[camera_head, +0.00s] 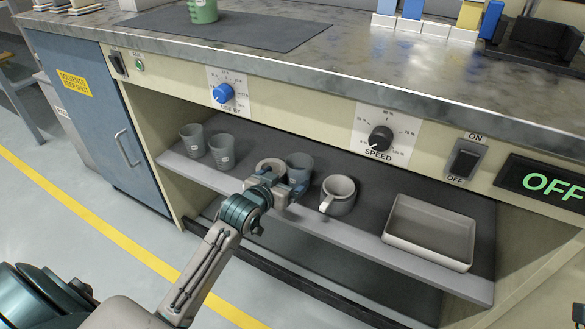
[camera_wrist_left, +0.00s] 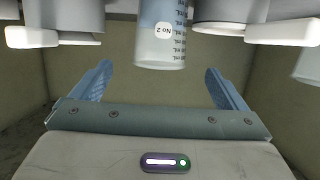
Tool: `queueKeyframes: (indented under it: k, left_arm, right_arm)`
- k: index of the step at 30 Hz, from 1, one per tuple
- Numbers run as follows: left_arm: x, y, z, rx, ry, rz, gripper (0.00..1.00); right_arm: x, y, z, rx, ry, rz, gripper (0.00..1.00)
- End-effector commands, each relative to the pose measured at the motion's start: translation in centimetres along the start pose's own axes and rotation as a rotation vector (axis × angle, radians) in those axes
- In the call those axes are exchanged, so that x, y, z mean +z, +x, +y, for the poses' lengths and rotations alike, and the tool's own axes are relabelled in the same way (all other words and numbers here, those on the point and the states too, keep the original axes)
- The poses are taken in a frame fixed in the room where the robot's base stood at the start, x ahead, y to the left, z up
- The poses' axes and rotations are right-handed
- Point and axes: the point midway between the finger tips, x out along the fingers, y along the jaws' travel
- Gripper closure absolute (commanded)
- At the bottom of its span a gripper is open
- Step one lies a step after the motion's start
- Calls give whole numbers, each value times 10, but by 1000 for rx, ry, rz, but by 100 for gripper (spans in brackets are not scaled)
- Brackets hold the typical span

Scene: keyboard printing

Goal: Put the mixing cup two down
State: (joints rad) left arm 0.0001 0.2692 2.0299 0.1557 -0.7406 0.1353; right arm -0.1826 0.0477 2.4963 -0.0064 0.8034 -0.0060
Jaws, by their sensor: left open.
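The mixing cup two (camera_head: 299,164), a grey-blue cup, stands on the shelf under the counter. In the left wrist view the cup (camera_wrist_left: 162,45) shows its "No 2" label and measuring marks, inverted in the picture. My left gripper (camera_head: 282,191) is at the shelf, in front of this cup. In the wrist view its blue fingers (camera_wrist_left: 158,68) are open, with the cup lying between their tips or just beyond them. I see no finger touching it. The gripper hides the cup's lower part in the head view. My right gripper is not in view.
Handled mugs flank the cup closely, one left (camera_head: 268,166) and one right (camera_head: 338,194). Two more grey cups (camera_head: 192,140) (camera_head: 222,150) stand further left. A white tray (camera_head: 430,232) fills the shelf's right. A green cup (camera_head: 203,10) stands on the counter mat (camera_head: 250,34).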

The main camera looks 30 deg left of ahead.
Motion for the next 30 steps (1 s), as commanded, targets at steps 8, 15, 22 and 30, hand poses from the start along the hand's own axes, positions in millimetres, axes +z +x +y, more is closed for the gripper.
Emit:
queueKeyframes:
  k: [8,15,22,30]
  left_arm:
    - [-1,-39,0,0,1,-1,5]
    - [0,-45,0,1,0,0,5]
    - [0,-44,0,1,0,0,5]
    - [0,-44,0,1,0,0,5]
  right_arm:
    - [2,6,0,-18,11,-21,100]
    - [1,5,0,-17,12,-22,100]
    - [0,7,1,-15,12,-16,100]
    - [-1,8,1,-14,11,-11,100]
